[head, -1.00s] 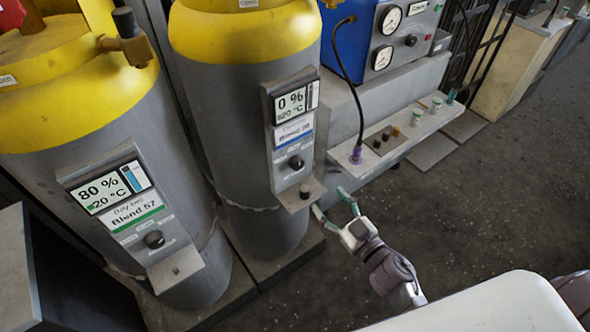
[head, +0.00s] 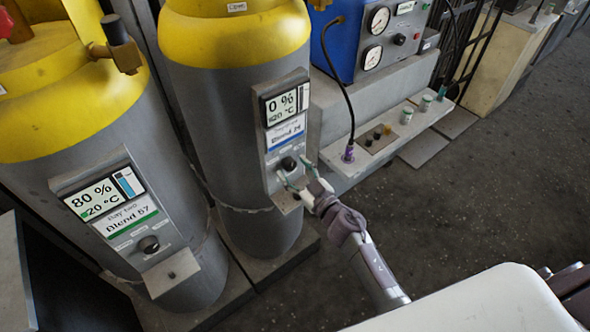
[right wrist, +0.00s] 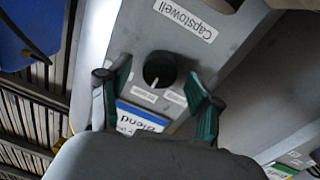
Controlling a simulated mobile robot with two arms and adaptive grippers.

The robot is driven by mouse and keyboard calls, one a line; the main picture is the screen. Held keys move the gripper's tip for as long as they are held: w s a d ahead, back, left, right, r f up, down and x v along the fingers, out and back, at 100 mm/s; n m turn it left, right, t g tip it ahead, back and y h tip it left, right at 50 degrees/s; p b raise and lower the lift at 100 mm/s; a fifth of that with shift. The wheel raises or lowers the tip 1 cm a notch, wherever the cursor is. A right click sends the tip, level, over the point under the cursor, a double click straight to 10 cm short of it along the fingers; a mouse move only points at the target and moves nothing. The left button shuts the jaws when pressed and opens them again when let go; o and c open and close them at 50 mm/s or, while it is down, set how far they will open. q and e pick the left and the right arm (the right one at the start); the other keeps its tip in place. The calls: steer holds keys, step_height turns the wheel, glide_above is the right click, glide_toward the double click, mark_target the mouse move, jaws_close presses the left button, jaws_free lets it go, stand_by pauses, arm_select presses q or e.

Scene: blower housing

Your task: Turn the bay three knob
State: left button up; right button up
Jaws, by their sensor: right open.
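The black knob (head: 288,163) is on the grey panel (head: 273,140) of the right-hand cylinder (head: 215,115), below a display reading 0 % and 20 °C. The panel's bay label is too blurred to read. My right gripper (head: 293,171) is open at this panel, close to the knob. In the right wrist view, the knob (right wrist: 159,69) with a white pointer mark lies between the two green-padded fingers, apart from both. Whether the fingertips reach its depth is unclear. My left gripper is out of view.
The left-hand cylinder (head: 100,120), labelled Bay two, has its own knob (head: 149,244) and an 80 % display. A small ledge (head: 287,202) juts out below the right-hand knob. A blue gauge box (head: 345,45) and a bench (head: 400,130) stand to the right. The floor at right is clear.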

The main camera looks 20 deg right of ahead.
steer(key=c, duration=1.1)
steer(key=shift+c, duration=0.2)
steer(key=shift+n, duration=0.4)
steer(key=n+b, duration=0.1)
steer(key=n, duration=0.2)
steer(key=n+b, duration=0.1)
steer(key=n, duration=0.1)
steer(key=shift+f+n+b, duration=0.2)
steer(key=shift+n+b, duration=0.1)
steer(key=shift+n, duration=0.1)
steer(key=n+b, duration=0.2)
steer(key=n, duration=0.3)
steer(key=shift+n+y, duration=0.3)
steer(key=o, duration=1.1)
